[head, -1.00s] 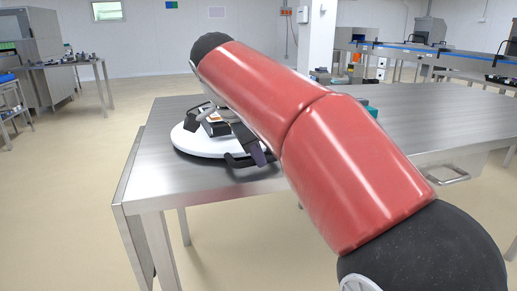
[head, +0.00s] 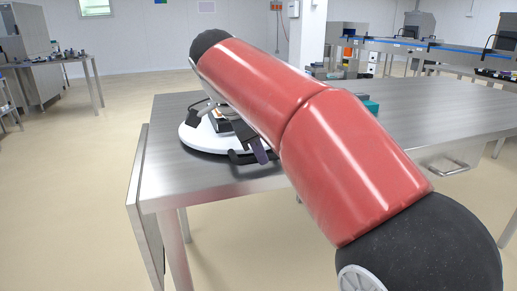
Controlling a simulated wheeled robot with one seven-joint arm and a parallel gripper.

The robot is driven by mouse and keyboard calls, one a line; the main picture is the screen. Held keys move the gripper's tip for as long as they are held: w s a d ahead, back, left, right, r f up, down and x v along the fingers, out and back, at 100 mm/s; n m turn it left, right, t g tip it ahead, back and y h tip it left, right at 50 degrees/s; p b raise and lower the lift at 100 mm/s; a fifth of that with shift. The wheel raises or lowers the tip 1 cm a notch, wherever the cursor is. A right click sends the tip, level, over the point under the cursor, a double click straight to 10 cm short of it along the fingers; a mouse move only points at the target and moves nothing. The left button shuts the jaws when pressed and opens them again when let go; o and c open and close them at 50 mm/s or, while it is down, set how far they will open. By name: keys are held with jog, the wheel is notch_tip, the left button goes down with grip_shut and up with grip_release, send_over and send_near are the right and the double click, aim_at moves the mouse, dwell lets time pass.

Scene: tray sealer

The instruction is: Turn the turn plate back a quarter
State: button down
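The turn plate (head: 203,143) is a white round disc on the near left part of the steel table (head: 330,125). A black and grey device (head: 222,122) with an orange patch sits on it, partly hidden behind my red arm. A black curved bar (head: 240,158) sticks out at the plate's near right edge. A dark piece with a purplish end (head: 260,152) hangs beside that bar. I cannot tell whether it is part of my gripper or of the device. My arm hides the plate's right side and most or all of my gripper.
A teal item (head: 371,107) and several small things (head: 320,70) stand farther back on the table. A conveyor with a blue rail (head: 410,45) runs behind. The table's right part is bare, and the floor to the left is open.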

jog(key=c, duration=1.4)
grip_release()
jog(key=shift+s+a, duration=0.1)
jog(key=shift+a, duration=0.1)
jog(key=shift+r, duration=0.1)
jog(key=p+v, duration=0.2)
jog(key=v, duration=0.5)
jog(key=shift+r, duration=0.25)
jog(key=shift+s+a, duration=0.1)
jog(key=s+d+f+n+y, duration=0.2)
jog(key=s+d+f+n, duration=0.6)
jog(key=d, duration=0.3)
jog(key=s+d+f+n+t+y, duration=0.1)
jog(key=s+d+f+n, duration=0.1)
jog(key=s+f, duration=0.3)
jog(key=s+d+f+n+t, duration=0.1)
jog(key=s+f+n, duration=0.4)
jog(key=f, duration=0.5)
jog(key=shift+s+d+f+y, duration=0.4)
jog(key=shift+s+d, duration=0.1)
jog(key=shift+d, duration=0.4)
